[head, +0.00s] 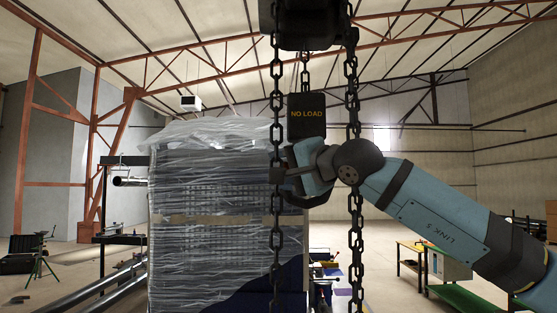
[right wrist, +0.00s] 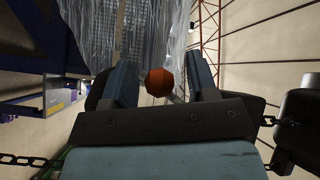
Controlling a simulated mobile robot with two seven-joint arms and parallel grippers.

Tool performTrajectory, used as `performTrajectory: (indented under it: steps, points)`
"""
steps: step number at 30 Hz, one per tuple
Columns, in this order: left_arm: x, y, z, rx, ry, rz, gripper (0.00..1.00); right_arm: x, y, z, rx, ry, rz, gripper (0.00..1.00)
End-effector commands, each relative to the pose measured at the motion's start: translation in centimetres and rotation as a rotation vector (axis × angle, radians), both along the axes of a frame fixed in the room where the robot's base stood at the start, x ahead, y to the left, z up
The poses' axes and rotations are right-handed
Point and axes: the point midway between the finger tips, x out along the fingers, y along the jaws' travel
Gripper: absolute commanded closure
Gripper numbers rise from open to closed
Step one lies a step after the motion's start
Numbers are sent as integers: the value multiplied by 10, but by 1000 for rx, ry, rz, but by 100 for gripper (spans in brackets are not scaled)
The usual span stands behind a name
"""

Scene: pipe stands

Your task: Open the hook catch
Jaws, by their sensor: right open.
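The hook catch cannot be made out in the head view; my right gripper and arm cover the space under the black hoist block marked "NO LOAD" (head: 307,124). My right gripper (head: 284,176) is just below that block, beside the hanging chain. In the right wrist view my right gripper (right wrist: 163,72) has its two fingers apart. A small orange-red rounded piece (right wrist: 159,82) shows in the gap between them; I cannot tell whether it belongs to the hook or its catch. No finger visibly grips it. My left gripper is not in view.
A left chain (head: 276,230) and a right chain (head: 356,240) hang from the black hoist body (head: 305,22), close to my right arm. A tall plastic-wrapped stack (head: 210,250) stands behind. Metal pipes (head: 95,288) lie at left. A green-topped bench (head: 462,296) is at right.

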Motion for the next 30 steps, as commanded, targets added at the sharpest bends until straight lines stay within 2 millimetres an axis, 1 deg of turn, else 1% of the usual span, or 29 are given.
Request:
performTrajectory:
  steps: [1,5,14,17,18,20,21,30]
  points:
    - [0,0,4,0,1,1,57,4,5,2,0,1,1,47]
    - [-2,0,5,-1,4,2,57,10,10,0,-1,1,0,47]
    - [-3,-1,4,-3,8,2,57,11,12,-1,-1,1,0,47]
    - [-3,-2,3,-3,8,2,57,11,12,-1,0,0,0,68]
    - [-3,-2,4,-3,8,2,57,11,11,-1,0,0,0,77]
    - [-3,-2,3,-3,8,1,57,11,11,-1,0,0,0,91]
    - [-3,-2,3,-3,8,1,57,11,11,-1,0,0,0,100]
    - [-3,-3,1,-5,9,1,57,11,8,-2,7,1,0,100]
